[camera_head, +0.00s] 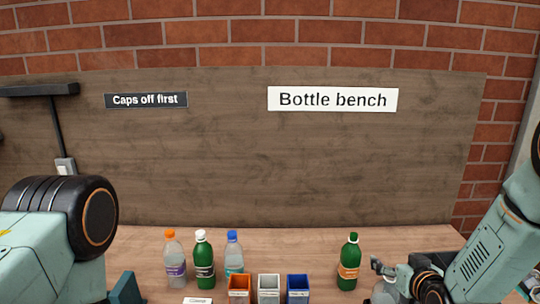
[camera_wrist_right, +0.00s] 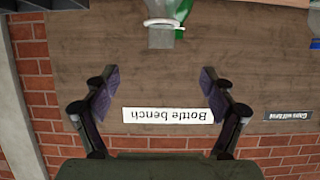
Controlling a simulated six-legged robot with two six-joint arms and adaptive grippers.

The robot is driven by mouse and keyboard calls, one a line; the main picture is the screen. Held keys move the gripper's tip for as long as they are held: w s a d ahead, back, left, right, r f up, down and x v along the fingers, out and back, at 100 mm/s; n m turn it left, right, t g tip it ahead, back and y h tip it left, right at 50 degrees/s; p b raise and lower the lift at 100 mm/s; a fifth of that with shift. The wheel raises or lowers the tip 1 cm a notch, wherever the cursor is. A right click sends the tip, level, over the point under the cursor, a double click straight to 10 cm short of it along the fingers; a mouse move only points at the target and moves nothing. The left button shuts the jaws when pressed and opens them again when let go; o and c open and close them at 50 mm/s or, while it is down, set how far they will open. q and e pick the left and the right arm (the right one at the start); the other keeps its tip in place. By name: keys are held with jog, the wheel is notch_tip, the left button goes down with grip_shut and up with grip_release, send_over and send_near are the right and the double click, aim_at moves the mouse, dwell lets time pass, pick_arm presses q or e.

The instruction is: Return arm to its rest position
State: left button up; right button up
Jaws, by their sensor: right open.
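My right gripper (camera_head: 388,273) is at the lower right in the head view, beside a green bottle (camera_head: 348,265) with a green cap and orange label. In the right wrist view my right gripper (camera_wrist_right: 156,90) is open, with nothing between its fingers. A clear bottle (camera_wrist_right: 160,35) stands beyond the fingertips there, apart from them, with a green bottle (camera_wrist_right: 186,12) beside it. My left arm shows at the left of the head view, but its gripper is not visible.
On the bench (camera_head: 320,239) stand an orange-capped clear bottle (camera_head: 175,268), a white-capped green bottle (camera_head: 204,268) and a blue-capped bottle (camera_head: 234,262). In front are orange (camera_head: 239,293), white (camera_head: 269,293) and blue (camera_head: 297,293) bins. A wooden panel (camera_head: 260,165) rises behind.

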jog(key=shift+w+r+p, duration=0.15)
jog(key=shift+r+p, duration=0.75)
jog(key=shift+r, duration=0.45)
jog(key=shift+f, duration=0.1)
